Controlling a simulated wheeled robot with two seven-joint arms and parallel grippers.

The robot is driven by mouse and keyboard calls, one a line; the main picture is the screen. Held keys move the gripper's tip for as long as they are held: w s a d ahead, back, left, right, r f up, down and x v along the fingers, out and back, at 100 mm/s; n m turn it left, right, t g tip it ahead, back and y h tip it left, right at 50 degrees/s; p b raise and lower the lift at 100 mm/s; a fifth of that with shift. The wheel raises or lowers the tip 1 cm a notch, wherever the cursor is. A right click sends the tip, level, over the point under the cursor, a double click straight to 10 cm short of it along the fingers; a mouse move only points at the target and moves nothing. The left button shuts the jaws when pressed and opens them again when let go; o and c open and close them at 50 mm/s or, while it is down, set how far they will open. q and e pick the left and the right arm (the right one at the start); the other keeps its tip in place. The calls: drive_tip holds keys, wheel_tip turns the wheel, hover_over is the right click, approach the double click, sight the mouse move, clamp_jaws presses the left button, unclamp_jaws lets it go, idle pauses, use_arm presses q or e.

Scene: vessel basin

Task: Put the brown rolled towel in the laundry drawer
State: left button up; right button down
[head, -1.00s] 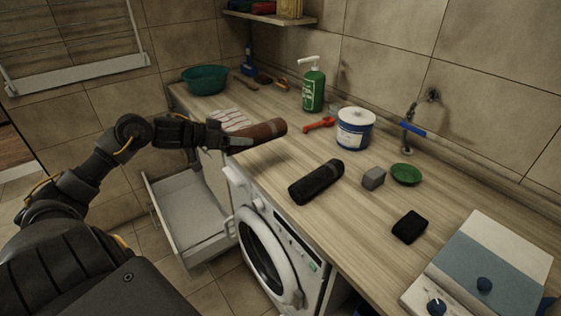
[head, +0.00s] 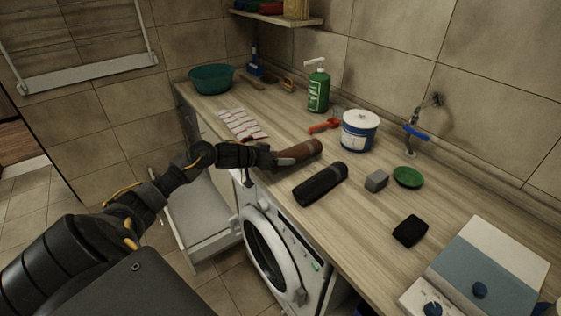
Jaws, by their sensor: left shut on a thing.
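The brown rolled towel (head: 302,150) is at the front edge of the wooden counter, behind a black rolled towel (head: 320,184). My left gripper (head: 284,160) is shut on its left end. I cannot tell whether the towel touches the counter. The laundry drawer (head: 203,212) is pulled open below the counter, left of the washing machine; it looks empty, and my left arm passes over it and hides part of it. My right gripper is not in view.
The washing machine (head: 268,250) stands under the counter. On the counter are a striped cloth (head: 243,124), a green bottle (head: 318,92), a white-and-blue tub (head: 359,132), a grey block (head: 376,181), a green dish (head: 408,177), a black cloth (head: 410,231) and a teal basin (head: 212,78).

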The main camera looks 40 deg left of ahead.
use_arm(q)
drive_tip(key=shift+f+p, duration=0.3)
drive_tip(key=shift+p, duration=0.3)
drive_tip(key=shift+a+f, duration=0.1)
drive_tip(key=shift+f, duration=0.25)
drive_tip(key=shift+s+f, duration=0.1)
drive_tip(key=shift+f, duration=0.1)
drive_tip(key=shift+f, duration=0.2)
drive_tip(key=o, duration=1)
drive_tip(key=shift+o, duration=0.2)
